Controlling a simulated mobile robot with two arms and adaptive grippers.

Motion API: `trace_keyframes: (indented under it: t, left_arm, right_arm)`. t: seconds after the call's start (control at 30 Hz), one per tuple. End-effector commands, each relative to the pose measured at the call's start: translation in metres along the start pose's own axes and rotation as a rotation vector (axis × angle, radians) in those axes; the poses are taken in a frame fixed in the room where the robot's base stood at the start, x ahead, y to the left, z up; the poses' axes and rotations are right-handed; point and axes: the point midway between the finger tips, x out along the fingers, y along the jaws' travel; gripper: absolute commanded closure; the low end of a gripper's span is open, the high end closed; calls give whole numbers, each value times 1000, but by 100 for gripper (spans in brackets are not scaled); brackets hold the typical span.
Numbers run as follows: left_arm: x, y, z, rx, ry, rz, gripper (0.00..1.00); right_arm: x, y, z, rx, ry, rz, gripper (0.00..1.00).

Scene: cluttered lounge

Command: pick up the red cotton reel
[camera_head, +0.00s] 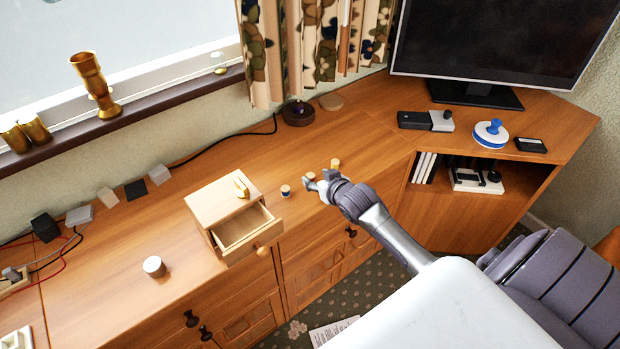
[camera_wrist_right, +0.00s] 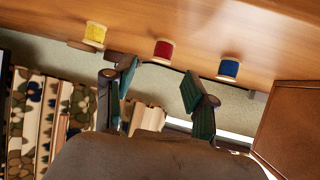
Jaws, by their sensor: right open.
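The red cotton reel (camera_wrist_right: 163,51) stands on the wooden cabinet top between a yellow reel (camera_wrist_right: 95,34) and a blue reel (camera_wrist_right: 229,69) in the wrist view, which looks upside down. My right gripper (camera_wrist_right: 158,82) is open and empty. Its two fingers point toward the reels, and the red one shows in line with the gap, beyond the fingertips. In the head view my right gripper (camera_head: 318,183) is low over the cabinet, right beside the red reel (camera_head: 311,176), which it partly hides. My left gripper is not in view.
A small drawer box (camera_head: 213,203) with its drawer pulled open stands left of the reels. The blue reel (camera_head: 286,191) and yellow reel (camera_head: 335,163) stand close on either side. A white-topped cylinder (camera_head: 154,266) stands farther left. A monitor (camera_head: 490,40) stands at the back right.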

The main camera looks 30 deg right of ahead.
Motion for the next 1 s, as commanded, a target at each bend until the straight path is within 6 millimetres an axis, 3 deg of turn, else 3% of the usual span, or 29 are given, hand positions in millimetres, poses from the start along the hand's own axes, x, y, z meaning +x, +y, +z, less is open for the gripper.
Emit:
trace_keyframes:
  t: [0.33, 0.67, 0.93, 1.0]
  left_arm:
    - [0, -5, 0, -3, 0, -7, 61]
    - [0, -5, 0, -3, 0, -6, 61]
    - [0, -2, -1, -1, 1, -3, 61]
    - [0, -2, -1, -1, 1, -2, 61]
  right_arm:
    - [45, -1, 2, 1, -1, 1, 44]
    - [52, -1, 2, 0, -1, 0, 44]
    - [52, -1, 2, 0, -1, 0, 90]
    - [52, -1, 2, 0, -1, 0, 94]
